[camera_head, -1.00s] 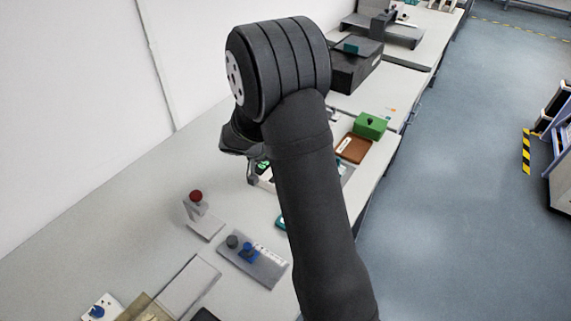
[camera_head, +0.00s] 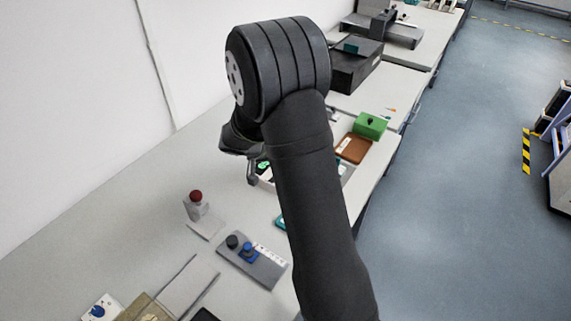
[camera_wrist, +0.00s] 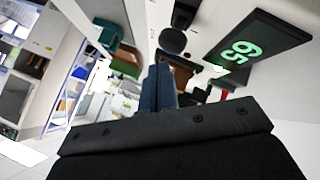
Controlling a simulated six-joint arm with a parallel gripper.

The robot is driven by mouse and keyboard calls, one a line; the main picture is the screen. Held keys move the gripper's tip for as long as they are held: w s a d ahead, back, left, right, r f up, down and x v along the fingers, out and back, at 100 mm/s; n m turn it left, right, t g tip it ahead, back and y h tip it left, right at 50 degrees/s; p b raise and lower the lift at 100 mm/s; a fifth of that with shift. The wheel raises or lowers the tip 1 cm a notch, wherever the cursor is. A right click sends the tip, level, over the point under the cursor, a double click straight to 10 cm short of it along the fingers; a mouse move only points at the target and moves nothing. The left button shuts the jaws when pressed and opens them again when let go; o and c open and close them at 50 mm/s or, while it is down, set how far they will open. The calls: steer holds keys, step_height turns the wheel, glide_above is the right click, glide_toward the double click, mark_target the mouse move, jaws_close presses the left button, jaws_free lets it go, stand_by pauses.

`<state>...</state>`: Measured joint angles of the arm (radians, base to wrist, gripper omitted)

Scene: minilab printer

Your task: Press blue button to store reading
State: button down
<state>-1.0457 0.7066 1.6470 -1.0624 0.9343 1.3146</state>
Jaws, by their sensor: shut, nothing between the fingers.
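A blue button (camera_head: 248,251) sits on a grey panel beside a dark round knob (camera_head: 232,241) in the head view. A second blue part (camera_head: 97,311) sits on a white plate at the lower left; I cannot tell which one the task means. My gripper (camera_head: 252,178) points down beyond the grey panel, apart from both blue parts, partly hidden behind my arm. In the wrist view my gripper (camera_wrist: 160,72) is shut and empty. A dark display with green digits (camera_wrist: 240,50) shows to its right, and a black round part (camera_wrist: 173,40) lies ahead.
A red button on a stand (camera_head: 196,197) stands left of the grey panel. A green box (camera_head: 369,126) and a brown tray (camera_head: 354,148) lie beyond my arm. A black machine (camera_head: 352,72) is farther back. The bench is bare toward the left wall.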

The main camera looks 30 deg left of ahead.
steer(key=shift+f, duration=0.2)
steer(key=shift+f, duration=0.25)
steer(key=shift+f, duration=0.45)
stand_by(0.8)
steer(key=shift+r, duration=0.9)
steer(key=shift+r, duration=2.5)
